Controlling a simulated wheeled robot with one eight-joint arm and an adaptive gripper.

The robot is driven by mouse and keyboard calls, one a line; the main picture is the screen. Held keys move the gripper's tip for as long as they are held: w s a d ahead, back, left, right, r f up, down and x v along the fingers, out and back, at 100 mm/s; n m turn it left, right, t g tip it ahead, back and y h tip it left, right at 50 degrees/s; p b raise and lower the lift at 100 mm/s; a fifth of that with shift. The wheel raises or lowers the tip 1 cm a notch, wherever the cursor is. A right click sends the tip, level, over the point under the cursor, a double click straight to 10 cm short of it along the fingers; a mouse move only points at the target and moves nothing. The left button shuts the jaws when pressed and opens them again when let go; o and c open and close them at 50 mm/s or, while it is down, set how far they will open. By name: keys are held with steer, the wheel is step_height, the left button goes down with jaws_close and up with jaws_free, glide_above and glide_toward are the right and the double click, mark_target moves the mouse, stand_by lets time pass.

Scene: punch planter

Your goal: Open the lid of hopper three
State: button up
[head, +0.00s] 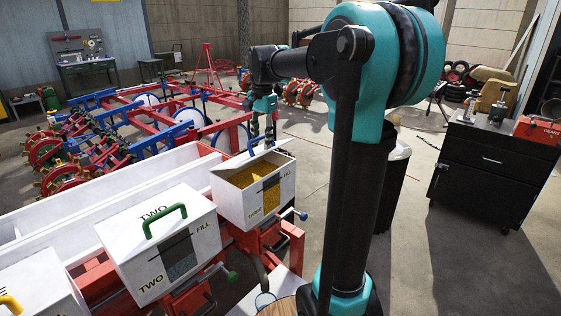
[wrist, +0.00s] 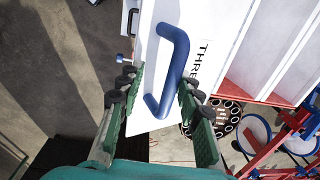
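Hopper two (head: 160,235), closed with a green handle, stands to the left, and another hopper (head: 45,285) with a yellow handle is beyond it. A blue-ended lever (head: 300,215) sticks out beside hopper three. A black cabinet (head: 490,175) stands at the right, with bare floor before it.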

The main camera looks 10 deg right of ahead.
steer(key=shift+t+y, duration=0.4)
steer(key=shift+t, duration=0.1)
steer(key=f, duration=0.1)
steer(key=s+d+f, duration=0.1)
steer(key=s+f, duration=0.1)
steer(key=f, duration=0.1)
steer(key=shift+s+d, duration=0.1)
steer(key=shift+d, duration=0.25)
step_height(320, 180, up, 17)
steer(key=s+d, duration=0.2)
steer(key=s, duration=0.1)
steer(key=n+t, duration=0.1)
steer(key=n, duration=0.3)
glide_toward(269, 150)
steer(key=s+d+f, duration=0.1)
steer(key=s+f, duration=0.2)
steer(key=f, duration=0.6)
steer(key=shift+s+d+f, duration=0.1)
steer(key=shift+s+f, duration=0.4)
steer(key=shift+f, duration=0.2)
